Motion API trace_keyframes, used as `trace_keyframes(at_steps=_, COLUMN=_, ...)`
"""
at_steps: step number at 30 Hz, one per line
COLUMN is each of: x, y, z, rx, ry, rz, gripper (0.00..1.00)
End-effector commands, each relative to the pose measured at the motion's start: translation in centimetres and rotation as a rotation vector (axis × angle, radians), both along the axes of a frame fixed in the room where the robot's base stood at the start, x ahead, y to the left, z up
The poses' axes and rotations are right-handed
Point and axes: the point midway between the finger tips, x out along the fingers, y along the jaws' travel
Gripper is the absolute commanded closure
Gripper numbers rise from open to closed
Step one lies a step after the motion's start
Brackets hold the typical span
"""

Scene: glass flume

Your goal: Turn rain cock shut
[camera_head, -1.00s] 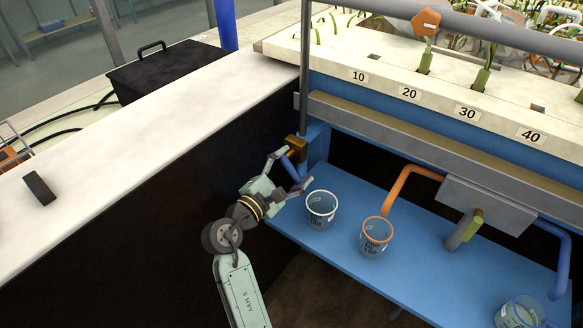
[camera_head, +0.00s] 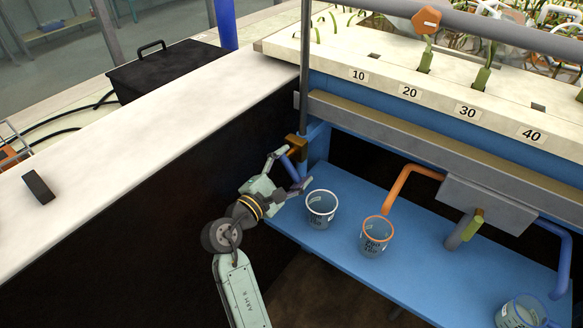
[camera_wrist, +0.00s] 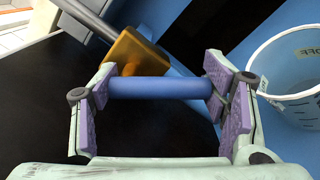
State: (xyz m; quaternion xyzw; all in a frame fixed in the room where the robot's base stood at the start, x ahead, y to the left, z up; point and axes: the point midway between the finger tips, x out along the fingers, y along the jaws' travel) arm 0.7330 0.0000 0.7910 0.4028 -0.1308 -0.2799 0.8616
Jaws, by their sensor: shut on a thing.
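The rain cock is a brass body (camera_head: 296,142) at the foot of a thin grey upright pipe (camera_head: 305,80), at the left end of the blue frame. Its blue bar handle (camera_wrist: 160,88) lies crosswise in the wrist view, in front of the brass body (camera_wrist: 137,55). My gripper (camera_head: 295,168) is shut on the blue handle, with one purple-padded finger at each end of the bar. The handle is partly hidden by the fingers in the head view.
A clear white-rimmed cup (camera_head: 321,207) stands on the blue shelf (camera_head: 340,258) close right of my gripper; it also shows in the wrist view (camera_wrist: 297,85). A dark wall (camera_head: 170,210) lies left.

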Motion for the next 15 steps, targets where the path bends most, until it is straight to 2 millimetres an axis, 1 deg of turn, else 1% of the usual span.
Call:
trace_keyframes(at_steps=5, x=0.11, y=0.1, z=-0.43, rx=0.079, ry=-0.057, rz=-0.001, gripper=0.83)
trace_keyframes(at_steps=15, x=0.51, y=0.66, z=-1.0, rx=0.305, ry=-0.223, rz=-0.001, gripper=0.83)
